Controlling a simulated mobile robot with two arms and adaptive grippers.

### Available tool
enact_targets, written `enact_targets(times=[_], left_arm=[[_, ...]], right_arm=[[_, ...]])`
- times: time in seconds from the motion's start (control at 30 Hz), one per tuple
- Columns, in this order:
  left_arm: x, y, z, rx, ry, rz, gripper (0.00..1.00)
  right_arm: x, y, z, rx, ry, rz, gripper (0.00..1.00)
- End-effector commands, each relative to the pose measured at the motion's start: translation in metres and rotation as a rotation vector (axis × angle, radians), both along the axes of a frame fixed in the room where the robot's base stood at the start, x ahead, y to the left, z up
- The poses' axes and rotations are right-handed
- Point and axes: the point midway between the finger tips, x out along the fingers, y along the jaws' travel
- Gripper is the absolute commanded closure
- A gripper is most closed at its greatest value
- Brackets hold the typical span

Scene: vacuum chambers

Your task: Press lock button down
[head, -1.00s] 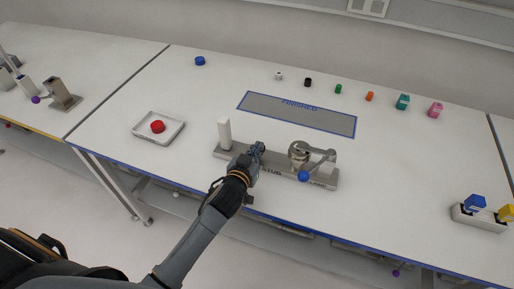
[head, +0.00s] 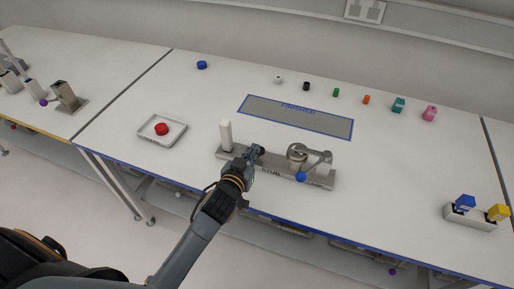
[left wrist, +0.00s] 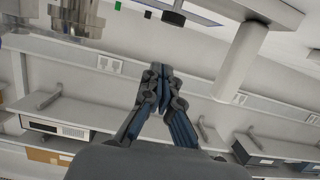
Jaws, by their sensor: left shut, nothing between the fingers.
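The metal fixture (head: 318,181) is a long grey base near the table's front edge. A white upright post (head: 226,136) stands at its left end, and a round metal clamp (head: 297,153) with a blue-ball lever (head: 301,176) is at its right. My left gripper (head: 254,155) is over the base between post and clamp, shut and empty. In the left wrist view its fingertips (left wrist: 158,72) meet, with the white post (left wrist: 241,62) to the right and a dark round knob (left wrist: 173,18) above. I cannot tell for sure which part is the lock button. My right gripper is not in view.
A white tray (head: 144,136) with a red round piece (head: 162,129) lies to the left. A grey "FINISHED" mat (head: 295,117) lies behind the fixture. Several small coloured pieces line the back. A holder (head: 468,220) with blue and yellow pieces stands at the right.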

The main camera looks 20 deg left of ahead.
Motion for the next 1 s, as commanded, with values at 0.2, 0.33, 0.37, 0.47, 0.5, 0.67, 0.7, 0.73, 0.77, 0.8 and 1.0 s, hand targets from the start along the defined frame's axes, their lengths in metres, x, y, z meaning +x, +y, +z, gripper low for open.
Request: enact_targets(times=[0.2,0.33,0.37,0.47,0.5,0.67,0.7,0.73,0.77,0.8,1.0], left_arm=[[-0.041,0.002,0.010,0.001,-0.005,0.001,1.00],[-0.055,0.003,0.015,0.002,-0.007,0.001,1.00],[-0.057,0.003,0.016,0.002,-0.007,0.001,1.00],[-0.061,0.003,0.018,0.001,-0.008,0.001,1.00],[-0.061,0.003,0.018,0.002,-0.008,0.001,1.00],[-0.061,0.003,0.018,0.002,-0.008,0.001,1.00],[-0.061,0.003,0.018,0.002,-0.008,0.001,1.00],[-0.061,0.003,0.018,0.002,-0.009,0.001,1.00],[-0.061,0.003,0.018,0.002,-0.009,0.001,1.00],[-0.061,0.003,0.018,0.002,-0.009,0.001,1.00],[-0.061,0.003,0.018,0.002,-0.006,0.001,1.00]], right_arm=[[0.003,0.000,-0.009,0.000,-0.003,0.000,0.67],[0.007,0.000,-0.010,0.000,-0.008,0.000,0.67],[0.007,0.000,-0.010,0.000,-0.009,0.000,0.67],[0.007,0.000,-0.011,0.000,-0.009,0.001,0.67],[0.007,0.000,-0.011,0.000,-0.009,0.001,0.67],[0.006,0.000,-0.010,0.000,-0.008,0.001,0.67],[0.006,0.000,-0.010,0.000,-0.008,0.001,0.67],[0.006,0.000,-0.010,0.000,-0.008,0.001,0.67],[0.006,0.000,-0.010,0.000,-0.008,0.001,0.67],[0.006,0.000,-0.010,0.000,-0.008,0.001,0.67],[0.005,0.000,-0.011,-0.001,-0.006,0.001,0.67]])
